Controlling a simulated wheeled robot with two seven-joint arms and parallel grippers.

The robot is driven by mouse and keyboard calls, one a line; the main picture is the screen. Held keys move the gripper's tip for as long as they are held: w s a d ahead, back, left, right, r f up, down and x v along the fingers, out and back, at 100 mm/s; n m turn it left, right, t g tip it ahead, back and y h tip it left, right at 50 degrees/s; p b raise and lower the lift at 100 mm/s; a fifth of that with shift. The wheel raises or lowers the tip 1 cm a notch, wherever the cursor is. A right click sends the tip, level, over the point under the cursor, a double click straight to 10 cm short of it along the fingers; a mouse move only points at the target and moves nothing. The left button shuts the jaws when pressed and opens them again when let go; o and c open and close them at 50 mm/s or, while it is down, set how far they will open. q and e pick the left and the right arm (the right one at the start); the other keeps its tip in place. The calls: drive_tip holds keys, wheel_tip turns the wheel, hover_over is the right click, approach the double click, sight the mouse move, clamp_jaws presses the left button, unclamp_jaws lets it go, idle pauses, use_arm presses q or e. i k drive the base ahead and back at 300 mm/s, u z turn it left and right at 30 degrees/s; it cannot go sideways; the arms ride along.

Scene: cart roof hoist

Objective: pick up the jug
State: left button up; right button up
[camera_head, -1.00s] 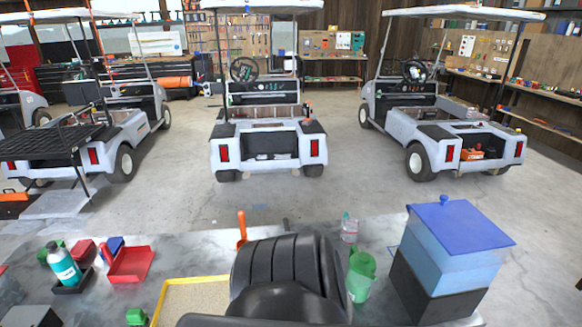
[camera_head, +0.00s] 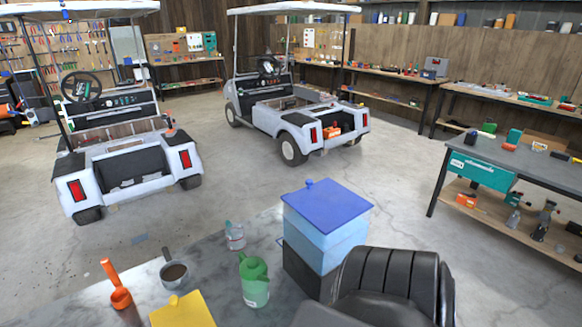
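A green jug (camera_head: 255,282) with a spout and a white label patch near its base stands upright on the grey table (camera_head: 220,303) in the lower middle of the head view. It is left of the blue lidded box (camera_head: 325,228) and in front of a small clear container (camera_head: 235,237). Its handle is hard to make out. Neither of my grippers shows in this view, and nothing is touching the jug.
A metal cup (camera_head: 173,276), an orange-handled scoop (camera_head: 119,294) and a yellow lidded item (camera_head: 182,311) stand left of the jug. A black ribbed, seat-like shape (camera_head: 390,283) blocks the lower right. Two carts stand beyond, with open floor (camera_head: 400,195) between them and a workbench.

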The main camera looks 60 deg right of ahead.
sight(253, 270)
drive_tip(key=i, duration=0.4)
drive_tip(key=z, duration=1.9)
